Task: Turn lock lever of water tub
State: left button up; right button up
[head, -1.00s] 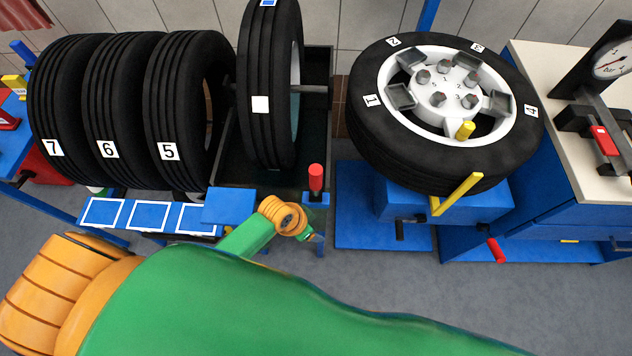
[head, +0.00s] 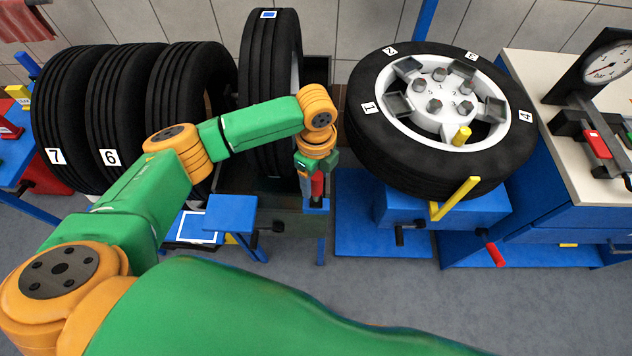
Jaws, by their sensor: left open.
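The water tub (head: 292,222) is a dark box in the middle, with an upright tyre (head: 268,55) in it. Its lock lever (head: 317,185) has a red handle and stands upright on a blue mount at the tub's front right corner. My left gripper (head: 309,182) points down at the lever and is open, with its fingers close around or beside the red handle. I cannot tell whether they touch it. The gripper hides the top of the lever, and my left arm hides part of the tub and tyre. My right gripper is not in view.
Several tyres (head: 75,120) stand in a row at left, partly behind my arm. A blue plate (head: 230,212) sits before the tub. Right of the lever, a wheel (head: 440,110) lies on a blue stand with a yellow bar (head: 458,196). A bench (head: 590,185) with a gauge is at far right.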

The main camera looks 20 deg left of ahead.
pick_arm(q)
jog(key=shift+w+f, duration=0.1)
jog(key=shift+f, duration=1.4)
grip_shut()
